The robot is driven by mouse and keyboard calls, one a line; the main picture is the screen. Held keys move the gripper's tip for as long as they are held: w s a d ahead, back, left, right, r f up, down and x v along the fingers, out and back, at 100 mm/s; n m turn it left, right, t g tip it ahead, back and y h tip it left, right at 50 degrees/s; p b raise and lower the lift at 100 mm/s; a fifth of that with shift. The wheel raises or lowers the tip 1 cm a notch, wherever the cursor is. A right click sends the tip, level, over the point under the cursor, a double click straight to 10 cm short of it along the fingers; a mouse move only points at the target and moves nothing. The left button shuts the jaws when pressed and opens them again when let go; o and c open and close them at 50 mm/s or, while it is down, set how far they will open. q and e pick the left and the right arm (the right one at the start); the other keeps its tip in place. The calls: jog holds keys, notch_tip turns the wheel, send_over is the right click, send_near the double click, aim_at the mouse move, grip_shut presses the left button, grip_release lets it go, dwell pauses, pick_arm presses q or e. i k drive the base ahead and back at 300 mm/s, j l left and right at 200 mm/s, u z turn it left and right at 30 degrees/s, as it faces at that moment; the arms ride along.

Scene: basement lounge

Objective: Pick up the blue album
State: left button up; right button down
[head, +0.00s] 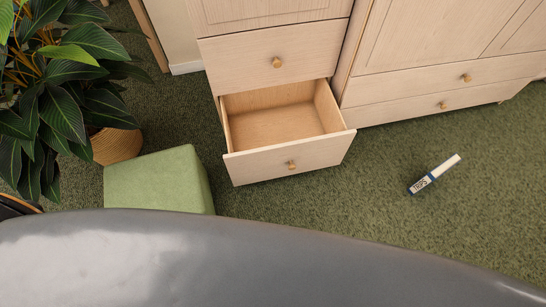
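A small blue and white album (434,174) lies on the green carpet to the right of the open drawer. Its visible narrow side is white with a blue part that has lettering that looks like "TRIPS". It lies slanted, with its white end toward the upper right. Nothing touches it. Neither of my grippers shows in the head view.
A wooden drawer (290,160) is pulled out from the cabinet (265,57) and looks empty. A wider cabinet (440,85) stands at the right, shut. A green cube stool (158,180) and a plant in a woven pot (116,145) are at left. Carpet (370,215) around the album is clear.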

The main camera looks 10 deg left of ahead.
aim_at(442, 168)
jog(key=z, duration=1.45)
jog(key=i+u, duration=0.2)
jog(key=i, duration=0.8)
